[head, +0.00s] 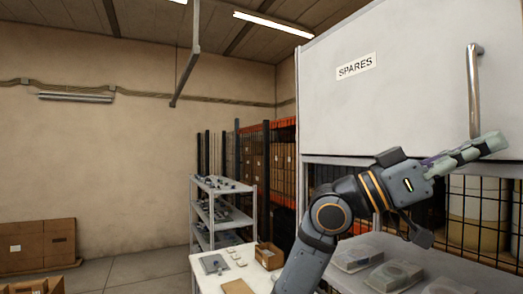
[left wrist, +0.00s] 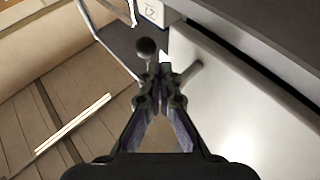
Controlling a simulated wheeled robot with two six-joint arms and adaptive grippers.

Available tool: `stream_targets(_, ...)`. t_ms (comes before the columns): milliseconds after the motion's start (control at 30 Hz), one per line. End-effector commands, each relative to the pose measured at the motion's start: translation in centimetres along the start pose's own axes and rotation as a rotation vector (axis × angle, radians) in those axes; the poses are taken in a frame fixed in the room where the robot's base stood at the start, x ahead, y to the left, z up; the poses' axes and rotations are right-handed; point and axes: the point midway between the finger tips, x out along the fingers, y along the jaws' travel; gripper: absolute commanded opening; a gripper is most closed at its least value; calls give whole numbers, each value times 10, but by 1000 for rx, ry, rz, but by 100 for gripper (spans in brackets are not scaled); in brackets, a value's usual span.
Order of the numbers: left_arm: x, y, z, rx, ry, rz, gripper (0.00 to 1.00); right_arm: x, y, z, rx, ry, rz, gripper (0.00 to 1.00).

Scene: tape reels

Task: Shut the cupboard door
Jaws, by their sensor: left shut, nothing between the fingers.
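The cupboard door (head: 410,95) is a large pale grey panel with a "SPARES" label at the upper right of the head view. Its upright metal handle (head: 474,90) is near the right edge. In the left wrist view a pale panel (left wrist: 235,125) fills the lower right, with a dark gap along its upper edge. How far the door stands open is hard to tell. My left gripper (head: 493,146) is shut and empty, its tips by the handle's lower end. It also shows in the left wrist view (left wrist: 160,80); contact is unclear. My right gripper is out of view.
Below the door are a grey shelf (head: 398,253) with several clear-lidded cases and wire mesh. A white table (head: 208,268) with small parts and a box stands left of my arm. A grey rack (head: 195,215) stands behind. Brown cartons (head: 38,244) lie far left.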

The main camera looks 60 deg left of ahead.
Motion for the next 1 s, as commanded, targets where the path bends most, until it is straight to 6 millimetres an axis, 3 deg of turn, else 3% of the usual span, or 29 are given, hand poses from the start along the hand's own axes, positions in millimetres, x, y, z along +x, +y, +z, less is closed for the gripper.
stream_targets(400,-1,-1,0,1,1,1,0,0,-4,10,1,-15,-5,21)
stream_targets(1000,-1,0,2,0,0,2,0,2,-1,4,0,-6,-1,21)
